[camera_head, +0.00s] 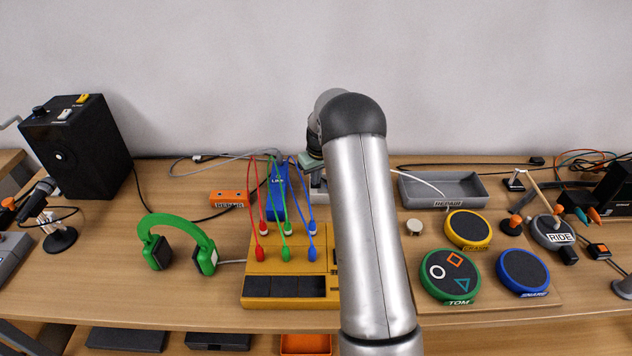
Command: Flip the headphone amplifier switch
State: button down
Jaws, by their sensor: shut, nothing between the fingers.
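My gripper (318,186) is partly in view behind my arm, just right of a small blue box with white lettering (279,182). It is shut and empty; its fingertips are mostly hidden. The blue box stands behind the yellow patch panel, with cables at its top. I cannot tell for sure which unit is the headphone amplifier, and no switch is clear on the blue box. Green headphones (180,242) lie at the left of the yellow panel (285,288), with a grey cable running toward it.
Red, green and blue patch cords (287,228) rise from the panel. An orange box (229,197) lies left of the blue box. A black speaker (75,145) stands at the left. Right are a grey tray (476,190) and several drum pads, including a green one (449,275).

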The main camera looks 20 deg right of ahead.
notch_tip(320, 180, up, 7)
jog(key=p, duration=0.3)
dwell(0.5)
